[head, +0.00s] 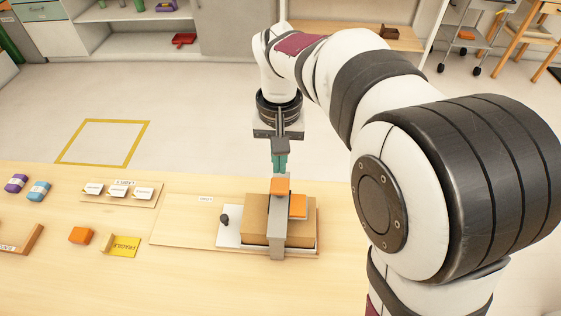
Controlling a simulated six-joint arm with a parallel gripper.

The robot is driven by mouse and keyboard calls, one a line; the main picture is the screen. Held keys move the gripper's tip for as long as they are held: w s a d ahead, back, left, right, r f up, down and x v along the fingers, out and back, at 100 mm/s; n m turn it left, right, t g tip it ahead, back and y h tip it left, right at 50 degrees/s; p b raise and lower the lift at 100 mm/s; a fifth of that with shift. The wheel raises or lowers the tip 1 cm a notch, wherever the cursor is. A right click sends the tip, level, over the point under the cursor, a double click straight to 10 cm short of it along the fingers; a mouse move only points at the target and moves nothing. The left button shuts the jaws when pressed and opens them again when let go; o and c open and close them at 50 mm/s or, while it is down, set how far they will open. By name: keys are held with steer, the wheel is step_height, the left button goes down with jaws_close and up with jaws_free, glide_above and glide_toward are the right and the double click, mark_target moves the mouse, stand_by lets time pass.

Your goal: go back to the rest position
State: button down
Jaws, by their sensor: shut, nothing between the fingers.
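My gripper (279,164) points down over the table, with its teal fingertips together and nothing between them. Just below the fingertips in the picture is an orange block (280,186), at the upper end of a grey strip (277,240). The strip runs across a brown cardboard box (257,222). I cannot tell whether the fingertips touch the block. A second orange piece (298,206) lies on the box, right of the strip. My arm comes in from the right side and hides part of the table there.
The box sits on a white plate (229,240) with a black knob (224,219). Left on the table are a card tray (118,202), purple and blue items (38,191), an orange block (80,236) and a yellow "FRAGILE" card (124,247). Floor behind the table is open.

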steer(key=shift+s+d+r, duration=0.15)
steer(key=shift+s+d, duration=0.1)
steer(key=s+d+m+y, duration=0.1)
steer(key=s+d, duration=0.3)
steer(key=s, duration=0.7)
steer(key=s+d+f+m, duration=0.1)
steer(key=s+d+m, duration=0.3)
steer(key=s, duration=0.7)
steer(key=shift+s+d+f+m+y, duration=0.3)
steer(key=shift+d+y, duration=0.1)
steer(key=shift+d, duration=0.15)
